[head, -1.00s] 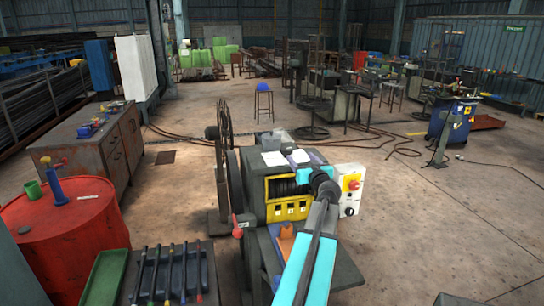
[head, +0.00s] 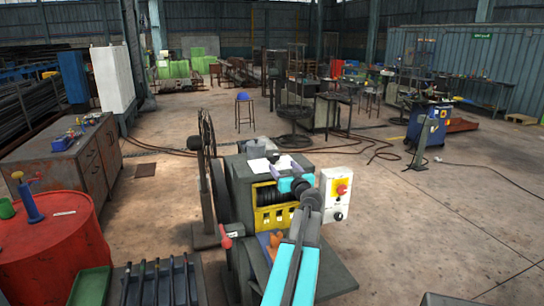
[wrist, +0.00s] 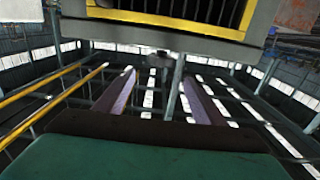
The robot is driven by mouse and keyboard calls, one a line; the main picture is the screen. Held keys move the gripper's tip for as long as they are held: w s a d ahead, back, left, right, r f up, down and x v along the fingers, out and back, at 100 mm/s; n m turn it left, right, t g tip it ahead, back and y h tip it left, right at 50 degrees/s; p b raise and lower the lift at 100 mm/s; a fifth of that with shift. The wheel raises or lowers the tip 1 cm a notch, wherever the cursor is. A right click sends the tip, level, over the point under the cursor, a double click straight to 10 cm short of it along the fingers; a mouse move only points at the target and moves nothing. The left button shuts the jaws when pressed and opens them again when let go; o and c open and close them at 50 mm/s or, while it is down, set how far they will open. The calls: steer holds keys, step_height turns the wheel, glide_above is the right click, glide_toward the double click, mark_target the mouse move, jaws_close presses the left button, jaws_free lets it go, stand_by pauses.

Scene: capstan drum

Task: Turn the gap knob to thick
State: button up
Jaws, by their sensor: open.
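A white control box (head: 336,192) stands at the right side of the machine. It carries a red button on a yellow plate (head: 341,189) and a small black knob (head: 338,216) below it. The labels are too small to read, so I cannot tell if this is the gap knob or where it points. My gripper (head: 292,184) is in front of the machine's upper face, left of the control box. In the wrist view its two purple fingers (wrist: 158,76) are apart with nothing between them. The knob does not show in the wrist view.
The machine's yellow-framed front (head: 275,217) is close to my gripper; its yellow edge (wrist: 165,18) crosses the wrist view's top. A red lever (head: 226,242) and a large wheel (head: 207,165) are on its left. A red drum (head: 60,245) stands left. Floor on the right is open.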

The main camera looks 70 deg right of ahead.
mark_target(275, 157)
steer(key=shift+p+x, duration=2.2)
steer(key=shift+x, duration=2.6)
steer(key=shift+p+x, duration=0.8)
steer(key=shift+x, duration=0.85)
steer(key=c, duration=1.1)
steer(key=shift+o, duration=0.2)
